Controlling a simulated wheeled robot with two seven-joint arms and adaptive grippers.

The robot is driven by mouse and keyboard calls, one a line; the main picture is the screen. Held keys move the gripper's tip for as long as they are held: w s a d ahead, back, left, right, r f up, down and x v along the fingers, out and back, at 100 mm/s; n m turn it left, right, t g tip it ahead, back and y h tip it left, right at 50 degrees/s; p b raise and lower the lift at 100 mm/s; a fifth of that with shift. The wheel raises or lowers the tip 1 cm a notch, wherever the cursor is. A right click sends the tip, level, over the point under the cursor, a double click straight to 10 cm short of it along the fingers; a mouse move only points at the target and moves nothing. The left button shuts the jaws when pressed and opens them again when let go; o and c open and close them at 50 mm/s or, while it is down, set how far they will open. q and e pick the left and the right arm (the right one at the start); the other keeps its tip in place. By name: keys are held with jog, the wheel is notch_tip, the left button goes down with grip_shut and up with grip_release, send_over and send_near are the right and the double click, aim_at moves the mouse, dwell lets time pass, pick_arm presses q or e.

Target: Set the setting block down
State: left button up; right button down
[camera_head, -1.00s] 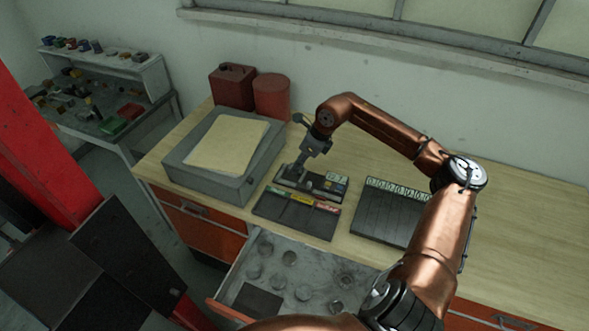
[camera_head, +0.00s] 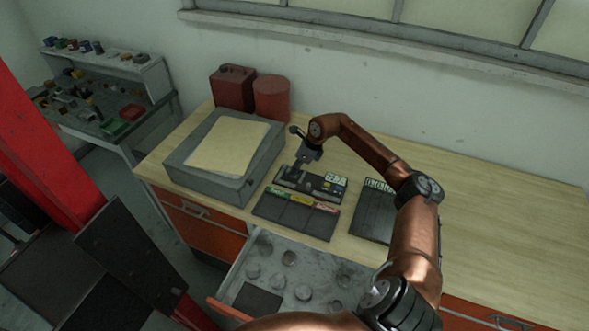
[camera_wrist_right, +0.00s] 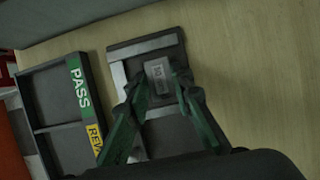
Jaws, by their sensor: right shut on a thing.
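The setting block (camera_wrist_right: 157,71) is a small grey block with a light, marked top face. In the right wrist view it sits between the fingertips of my right gripper (camera_wrist_right: 160,88), which is shut on it. In the head view my right gripper (camera_head: 297,174) points down at the left part of a dark measuring stand (camera_head: 312,191) with a small lit display; the block cannot be made out there. The stand's flat dark base (camera_wrist_right: 150,50) lies under the block in the wrist view. I cannot tell whether the block touches it. My left gripper is not in view.
A sorting tray (camera_head: 293,220) with coloured labels, one reading PASS, lies in front of the stand. A grey surface plate (camera_head: 183,178) stands left, a dark slotted rack (camera_head: 370,222) right. An open drawer (camera_head: 310,271) juts out below. The bench at right is clear.

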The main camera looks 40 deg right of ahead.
jog(key=shift+a, duration=0.1)
jog(key=c, duration=1.7)
grip_release()
jog(key=b+v, duration=0.1)
jog(key=v, duration=1.1)
